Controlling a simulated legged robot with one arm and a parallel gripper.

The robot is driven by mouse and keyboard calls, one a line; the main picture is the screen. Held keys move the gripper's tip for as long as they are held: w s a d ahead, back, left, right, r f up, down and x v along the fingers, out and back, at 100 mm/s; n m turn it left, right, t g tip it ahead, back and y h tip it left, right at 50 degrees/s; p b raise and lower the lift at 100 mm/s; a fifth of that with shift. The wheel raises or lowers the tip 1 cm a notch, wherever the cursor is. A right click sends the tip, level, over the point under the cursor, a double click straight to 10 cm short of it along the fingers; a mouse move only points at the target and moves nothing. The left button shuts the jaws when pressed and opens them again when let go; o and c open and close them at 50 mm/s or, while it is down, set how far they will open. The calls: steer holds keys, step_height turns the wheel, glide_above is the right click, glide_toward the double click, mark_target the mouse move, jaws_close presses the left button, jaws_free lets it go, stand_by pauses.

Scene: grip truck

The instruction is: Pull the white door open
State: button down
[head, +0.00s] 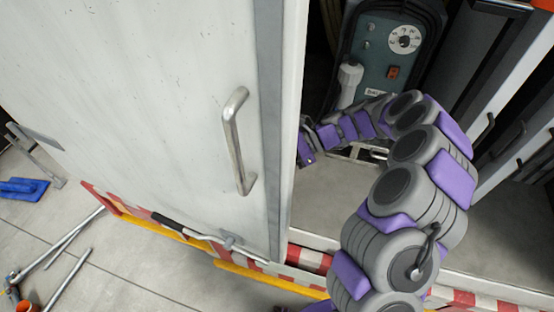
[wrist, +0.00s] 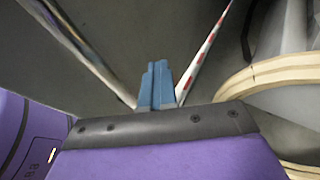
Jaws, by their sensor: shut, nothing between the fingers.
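The white door (head: 150,110) fills the left of the head view, with a metal bar handle (head: 235,140) on its outer face. It stands partly open, with the truck's inside showing to the right of its edge (head: 290,150). My arm curves in from the lower right, through the opening. My gripper's end (head: 306,150) is right by the inner side of the door edge, away from the handle. Its fingertips are hard to see there, and I cannot tell whether they touch the door. In the wrist view my gripper's blue fingers (wrist: 157,82) are together and empty.
A grey-green machine with a dial (head: 385,60) stands inside the opening. A red-white striped bumper (head: 310,258) runs below the door. Poles (head: 60,262) and a blue tool (head: 22,188) lie on the grey floor at left. A curved pale object (wrist: 280,70) is at right in the wrist view.

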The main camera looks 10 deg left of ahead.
steer(key=d, duration=0.3)
steer(key=shift+r, duration=0.2)
steer(key=c, duration=1.9)
jaws_free()
steer(key=shift+a+f, duration=0.15)
steer(key=shift+a, duration=0.75)
steer(key=shift+a+f, duration=0.1)
steer(key=shift+a, duration=0.8)
steer(key=o, duration=0.6)
steer(key=d, duration=0.3)
steer(key=shift+d+r, duration=0.1)
steer(key=shift+r, duration=0.15)
steer(key=shift+c, duration=0.2)
steer(key=p+v, duration=0.2)
steer(key=v, duration=1.4)
steer(key=shift+w+d, duration=0.25)
steer(key=shift+w, duration=0.15)
